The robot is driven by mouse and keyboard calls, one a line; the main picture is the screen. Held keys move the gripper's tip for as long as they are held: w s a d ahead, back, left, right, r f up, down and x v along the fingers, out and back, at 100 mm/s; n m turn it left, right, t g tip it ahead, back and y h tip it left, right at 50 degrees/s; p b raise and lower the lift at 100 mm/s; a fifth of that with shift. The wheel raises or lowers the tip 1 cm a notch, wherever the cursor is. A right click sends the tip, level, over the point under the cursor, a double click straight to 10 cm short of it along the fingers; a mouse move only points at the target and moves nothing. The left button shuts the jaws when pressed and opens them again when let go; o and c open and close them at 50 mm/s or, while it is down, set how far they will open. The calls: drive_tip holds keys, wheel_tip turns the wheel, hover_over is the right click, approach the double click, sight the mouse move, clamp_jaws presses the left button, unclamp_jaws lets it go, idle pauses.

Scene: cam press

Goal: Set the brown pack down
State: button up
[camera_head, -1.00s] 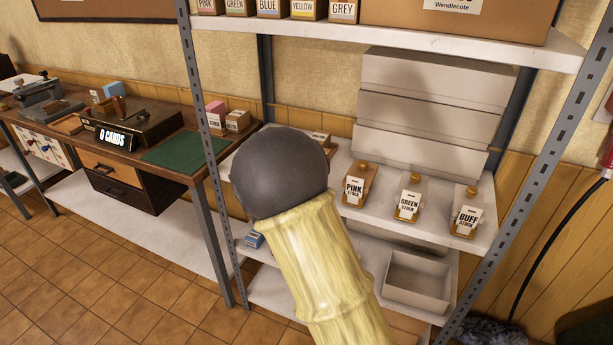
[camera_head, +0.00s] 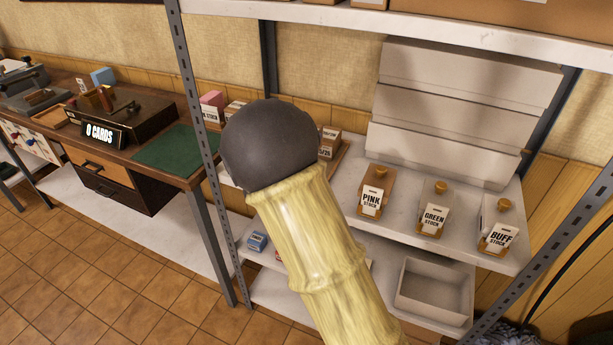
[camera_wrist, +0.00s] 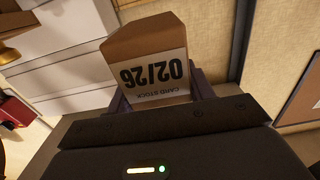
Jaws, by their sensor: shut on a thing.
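A brown pack (camera_wrist: 150,38) with a white label reading "02/26" and "CARD STOCK" fills the upper middle of the wrist view, its print upside down there. My gripper (camera_wrist: 160,92) is shut on it, with a finger at each side. In the head view my own arm covers the gripper. Brown packs (camera_head: 329,136) with white labels show just right of my arm, on the middle shelf (camera_head: 345,197); I cannot tell whether the held pack is among them. What lies under the held pack is hidden.
Pink (camera_head: 374,192), green (camera_head: 432,210) and buff (camera_head: 498,228) stock holders stand along the middle shelf, with stacked white boxes (camera_head: 440,120) behind. A grey shelf post (camera_head: 195,90) stands left of my arm. A bench with a green mat (camera_head: 177,150) is farther left.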

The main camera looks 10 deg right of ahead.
drive_tip(key=shift+d, duration=0.15)
drive_tip(key=shift+s+d, duration=0.1)
drive_tip(key=shift+s, duration=0.3)
drive_tip(key=shift+s+d+f, duration=0.15)
drive_tip(key=shift+f, duration=0.15)
drive_tip(key=shift+w+f, duration=0.2)
drive_tip(key=shift+f, duration=2.55)
drive_tip(key=shift+f+b, duration=0.3)
drive_tip(key=shift+f, duration=1.55)
drive_tip(key=shift+f, duration=0.15)
drive_tip(key=o, duration=1.1)
